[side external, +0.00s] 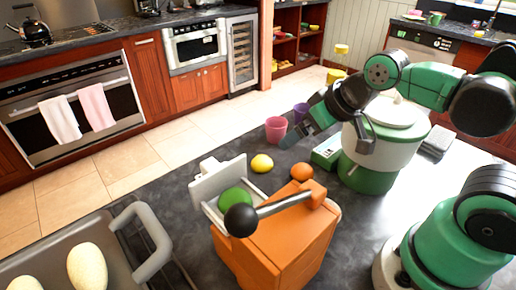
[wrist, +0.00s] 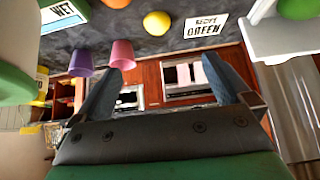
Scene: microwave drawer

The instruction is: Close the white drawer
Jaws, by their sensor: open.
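The white drawer (side external: 207,186) stands pulled out from the orange box (side external: 284,243), on the box's far left side. A round green object (side external: 235,198) sits in it, partly hidden behind the black ball of a lever. In the wrist view the white drawer (wrist: 284,38) is at the upper right, with the green object (wrist: 297,8) at the top edge. My gripper (side external: 304,128) is above the counter, to the right of the drawer and apart from it, near the cups. In the wrist view my gripper (wrist: 160,64) has its two fingers spread, with nothing held between them.
A lever with a black ball (side external: 241,220) crosses above the box. A lemon (side external: 262,163), an orange (side external: 302,172), pink (side external: 276,129) and purple (side external: 300,112) cups, and a green-white pot (side external: 381,150) stand nearby. A tray (side external: 115,265) is at lower left.

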